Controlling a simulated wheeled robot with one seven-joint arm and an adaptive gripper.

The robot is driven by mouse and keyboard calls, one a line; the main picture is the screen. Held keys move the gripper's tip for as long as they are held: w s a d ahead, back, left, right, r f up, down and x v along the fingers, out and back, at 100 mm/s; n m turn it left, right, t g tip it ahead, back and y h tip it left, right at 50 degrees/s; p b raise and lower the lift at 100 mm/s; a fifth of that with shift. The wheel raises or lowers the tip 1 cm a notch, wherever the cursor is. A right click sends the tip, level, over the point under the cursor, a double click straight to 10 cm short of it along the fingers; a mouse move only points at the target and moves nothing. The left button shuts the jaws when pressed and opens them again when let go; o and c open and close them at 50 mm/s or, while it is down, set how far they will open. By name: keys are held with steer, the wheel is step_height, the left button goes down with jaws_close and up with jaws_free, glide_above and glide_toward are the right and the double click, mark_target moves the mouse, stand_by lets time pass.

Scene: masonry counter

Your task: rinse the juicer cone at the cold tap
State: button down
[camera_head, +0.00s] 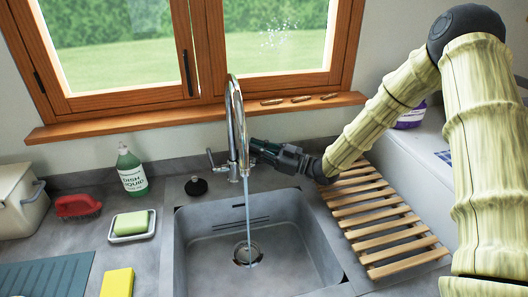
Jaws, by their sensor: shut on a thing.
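The chrome tap (232,105) stands behind the sink (190,250), and a thin stream of water (248,215) falls from its spout to the drain (246,254). A lever handle (211,158) shows on the tap's left side. My gripper (258,149) reaches in from the right, behind the spout, at the tap's right side. It is shut where a matching right handle would sit; the jaws hide what they hold. I cannot make out the juicer cone.
A slatted wooden rack (385,226) lies right of the sink. Left are a dish liquid bottle (131,172), green soap in a dish (131,224), a red brush (77,206), a yellow sponge (117,283) and a black stopper (196,186). The basin is otherwise clear.

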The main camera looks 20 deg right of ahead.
steer(key=shift+r, duration=0.1)
steer(key=c, duration=1.5)
jaws_free()
steer(key=shift+d, duration=0.15)
